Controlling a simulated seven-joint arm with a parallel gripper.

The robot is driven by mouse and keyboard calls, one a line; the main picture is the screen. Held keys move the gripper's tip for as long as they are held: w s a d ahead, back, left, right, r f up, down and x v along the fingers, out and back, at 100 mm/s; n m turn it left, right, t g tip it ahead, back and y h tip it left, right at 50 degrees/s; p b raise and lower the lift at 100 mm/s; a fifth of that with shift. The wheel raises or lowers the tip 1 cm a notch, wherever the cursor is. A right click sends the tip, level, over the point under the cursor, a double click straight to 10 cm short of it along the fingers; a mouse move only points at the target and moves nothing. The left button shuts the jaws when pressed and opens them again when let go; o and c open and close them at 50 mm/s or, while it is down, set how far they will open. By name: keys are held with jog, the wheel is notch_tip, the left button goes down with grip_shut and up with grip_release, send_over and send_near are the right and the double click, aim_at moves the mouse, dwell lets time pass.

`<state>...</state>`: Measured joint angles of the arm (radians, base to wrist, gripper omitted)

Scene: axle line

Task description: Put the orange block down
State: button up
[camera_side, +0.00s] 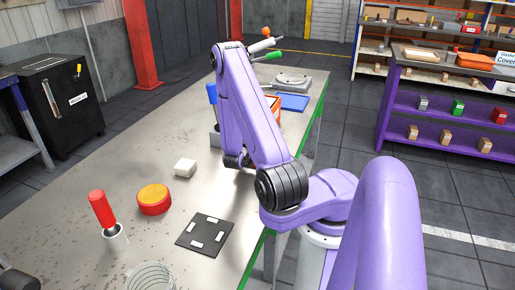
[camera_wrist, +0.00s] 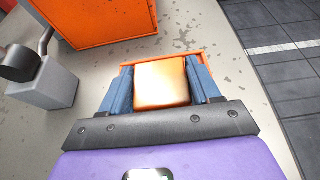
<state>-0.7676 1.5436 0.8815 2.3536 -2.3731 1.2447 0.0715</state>
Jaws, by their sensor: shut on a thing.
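In the wrist view my gripper (camera_wrist: 162,88) has its two blue fingers closed on the sides of a block (camera_wrist: 162,84). The block's face is pale cream with warm orange edges, strongly lit. A thin orange edge (camera_wrist: 165,60) shows just beyond the block and reaches past it on both sides; I cannot tell whether it touches the block. The grey worktop (camera_wrist: 225,75) lies around it. The block's underside is hidden, so I cannot tell whether it touches anything below. In the side view my arm hides the block and the fingertips.
A large orange box (camera_wrist: 95,18) stands beyond my gripper, and a grey holder (camera_wrist: 45,85) stands left. The table's right edge is close.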

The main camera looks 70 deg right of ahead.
jog(key=shift+f, duration=0.1)
jog(key=o, duration=1.5)
